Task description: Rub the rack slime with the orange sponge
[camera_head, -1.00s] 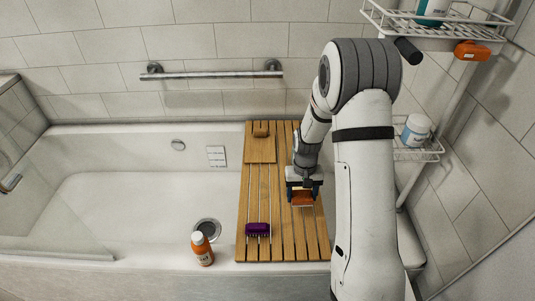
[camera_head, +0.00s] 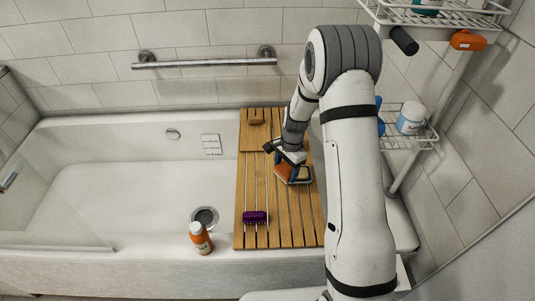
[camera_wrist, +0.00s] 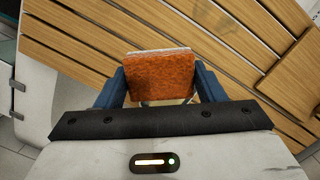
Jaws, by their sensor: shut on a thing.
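The orange sponge (camera_head: 283,173) is gripped in my gripper (camera_head: 291,168), low over the wooden bath rack (camera_head: 283,228), on the right of its middle. In the wrist view the sponge (camera_wrist: 160,76) sits between the two blue fingers of my gripper (camera_wrist: 160,85), orange side towards the camera with a thin pale edge at its far side. The rack's slats (camera_wrist: 85,50) lie just beyond it. I cannot tell whether the sponge touches the slats.
An orange bottle (camera_head: 200,238) stands on the tub's front rim. A wire shelf (camera_head: 425,138) with containers stands at right.

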